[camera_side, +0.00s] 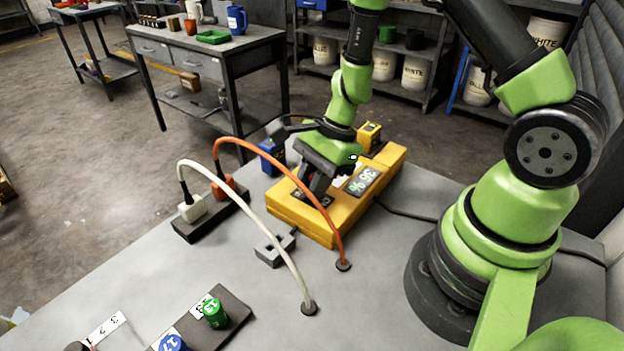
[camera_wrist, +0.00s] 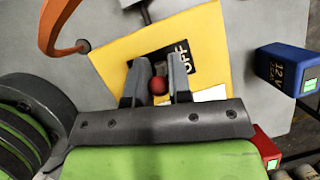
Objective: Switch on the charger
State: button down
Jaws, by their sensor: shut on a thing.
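The charger is a yellow box (camera_side: 318,229) on the grey table, with a dark display that seems to read 36 %. In the wrist view the charger (camera_wrist: 113,48) has a black switch plate (camera_wrist: 190,55) marked OFF. A red ball knob (camera_wrist: 158,85) shows between my fingers, near that plate. My gripper (camera_side: 316,190) points down at the left part of the charger's top. In the wrist view my gripper (camera_wrist: 157,72) is shut on the red knob, one finger on each side. The switch's lever and exact position are mostly hidden by the fingers.
An orange cable (camera_side: 290,153) and a white cable (camera_side: 252,208) arch from a power strip (camera_side: 212,213) close to the charger. A blue 12 V battery (camera_wrist: 284,75) and a yellow battery (camera_side: 369,136) stand behind it.

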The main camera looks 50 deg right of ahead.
dwell(0.3)
jog(key=c, duration=1.1)
grip_release()
jog(key=v, duration=1)
